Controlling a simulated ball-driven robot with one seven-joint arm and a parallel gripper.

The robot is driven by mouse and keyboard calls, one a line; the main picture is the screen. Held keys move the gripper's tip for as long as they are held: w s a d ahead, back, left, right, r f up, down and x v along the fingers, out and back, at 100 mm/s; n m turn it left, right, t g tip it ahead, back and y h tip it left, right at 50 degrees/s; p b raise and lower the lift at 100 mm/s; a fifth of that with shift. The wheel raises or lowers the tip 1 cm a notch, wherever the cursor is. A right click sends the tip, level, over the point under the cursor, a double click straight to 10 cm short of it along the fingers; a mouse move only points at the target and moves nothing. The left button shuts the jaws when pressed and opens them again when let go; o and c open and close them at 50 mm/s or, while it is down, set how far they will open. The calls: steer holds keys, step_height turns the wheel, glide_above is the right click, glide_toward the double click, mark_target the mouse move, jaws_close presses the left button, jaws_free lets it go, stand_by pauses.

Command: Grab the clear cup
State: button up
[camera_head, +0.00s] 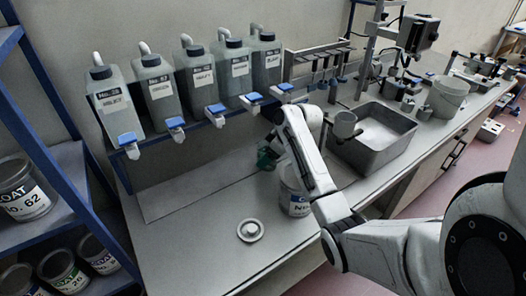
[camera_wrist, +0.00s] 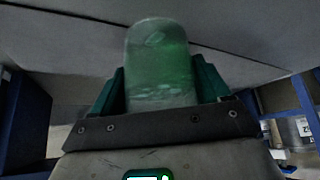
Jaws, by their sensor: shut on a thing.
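The clear cup (camera_wrist: 160,62) is in the wrist view, see-through and tinted green where the teal fingers show through or reflect. My gripper (camera_wrist: 158,90) is shut on it, with one teal finger on each side of its lower part in the picture. In the head view my gripper (camera_head: 265,157) shows as a small teal patch over the bench, left of my arm. The cup cannot be made out there. Whether it touches the bench or is lifted, I cannot tell.
Several labelled jugs (camera_head: 155,88) with blue-topped taps stand in a row along the back wall. A can (camera_head: 294,203) stands close by my arm, with a small round lid-like piece (camera_head: 250,230) nearby. A grey basin (camera_head: 375,137) is to the right. The front-left bench is clear.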

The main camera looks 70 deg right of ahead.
step_height(320, 180, up, 14)
steer(key=b, duration=0.1)
steer(key=shift+f, duration=0.2)
stand_by(0.8)
